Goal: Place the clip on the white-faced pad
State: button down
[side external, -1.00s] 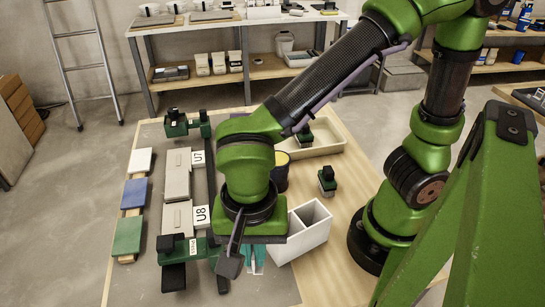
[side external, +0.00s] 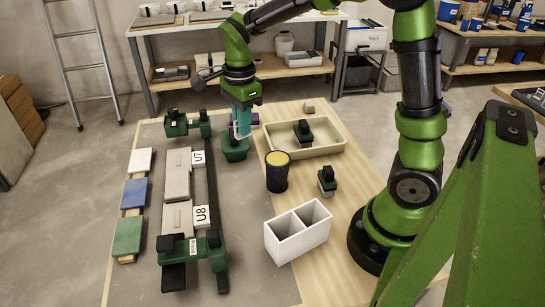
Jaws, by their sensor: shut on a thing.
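My gripper (side external: 241,128), with teal fingers, is at the far side of the table, right of the rail frame. It is shut on a green clip (side external: 235,152), held low; whether the clip touches the table I cannot tell. The fingers hide the clip's top. The white-faced pad (side external: 140,161) lies at the left, at the far end of a wooden strip, with nothing on it. A blue pad (side external: 135,193) and a green pad (side external: 127,235) follow nearer on the strip.
Between gripper and pads stands a frame with green end brackets (side external: 187,124) and tiles marked U7 and U8 (side external: 177,218). A beige tray (side external: 335,147), a dark yellow-topped can (side external: 277,178) and a white two-compartment box (side external: 298,238) stand at right.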

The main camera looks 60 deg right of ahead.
jog(key=d+f+m, duration=0.1)
jog(key=d+m, duration=0.4)
jog(key=d, duration=1.2)
send_over(254, 115)
notch_tip(254, 115, down, 7)
jog(key=shift+f, duration=0.15)
jog(key=shift+w+f, duration=0.15)
jog(key=shift+f, duration=1.6)
jog(key=shift+f, duration=0.2)
jog(key=c, duration=1.2)
grip_release()
jog(key=shift+c, duration=0.2)
